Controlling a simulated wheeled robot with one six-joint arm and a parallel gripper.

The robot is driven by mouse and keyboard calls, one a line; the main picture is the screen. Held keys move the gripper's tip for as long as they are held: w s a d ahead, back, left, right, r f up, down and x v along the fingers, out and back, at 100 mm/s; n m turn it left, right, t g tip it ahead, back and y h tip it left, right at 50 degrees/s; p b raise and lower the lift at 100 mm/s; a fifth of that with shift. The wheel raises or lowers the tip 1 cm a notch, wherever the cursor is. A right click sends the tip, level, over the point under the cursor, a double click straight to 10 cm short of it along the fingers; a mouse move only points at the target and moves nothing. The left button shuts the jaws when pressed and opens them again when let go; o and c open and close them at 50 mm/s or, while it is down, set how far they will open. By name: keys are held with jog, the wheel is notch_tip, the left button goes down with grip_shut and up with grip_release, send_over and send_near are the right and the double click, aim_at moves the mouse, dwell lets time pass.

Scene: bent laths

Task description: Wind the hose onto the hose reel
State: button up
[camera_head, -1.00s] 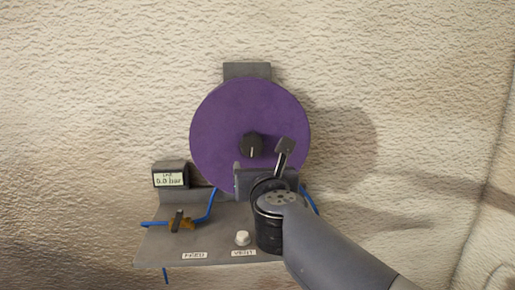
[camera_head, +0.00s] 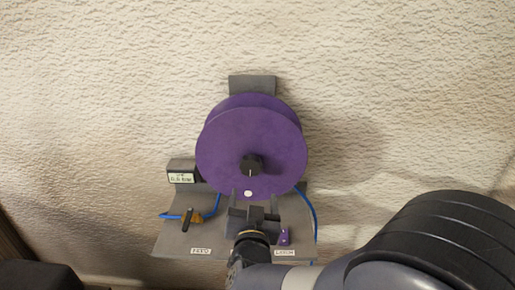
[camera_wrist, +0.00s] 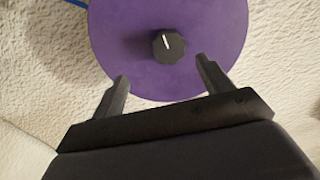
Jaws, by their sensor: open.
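The hose reel (camera_head: 225,140) is a purple drum with two discs and a black hub knob (camera_head: 250,165) bearing a white mark. The blue hose (camera_head: 311,207) shows as a thin line at the right of the reel, and another blue length (camera_head: 217,203) shows at the left. Whatever is wound between the discs is hidden. My gripper (camera_head: 249,204) is open and empty, in front of the reel's lower edge. In the wrist view, its fingers (camera_wrist: 162,69) spread before the purple disc (camera_wrist: 120,45), pointing towards the knob (camera_wrist: 168,45) without touching it.
A grey shelf (camera_head: 175,240) below the reel carries a brass valve (camera_head: 190,217), a small display box (camera_head: 181,172) and a small purple part (camera_head: 283,237). A white round spot (camera_head: 248,193) shows near my fingers. The textured wall (camera_head: 90,120) stands close behind; the left side is free.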

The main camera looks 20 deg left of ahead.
aim_at(251, 170)
jog(key=w+a+n+p, duration=0.1)
jog(key=w, duration=0.2)
jog(key=w+a+n+p, duration=0.1)
jog(key=w, duration=0.2)
jog(key=w+a+n+p, duration=0.1)
jog(key=w, duration=0.2)
jog(key=shift+w+a+r+n+y, duration=0.2)
jog(key=shift+r+n+y, duration=0.1)
jog(key=shift+r+y, duration=0.1)
jog(key=shift+c, duration=0.3)
jog(key=c, duration=1.3)
jog(key=shift+f+m+b, duration=0.15)
jog(key=shift+m+b, duration=0.25)
jog(key=shift+b, duration=0.35)
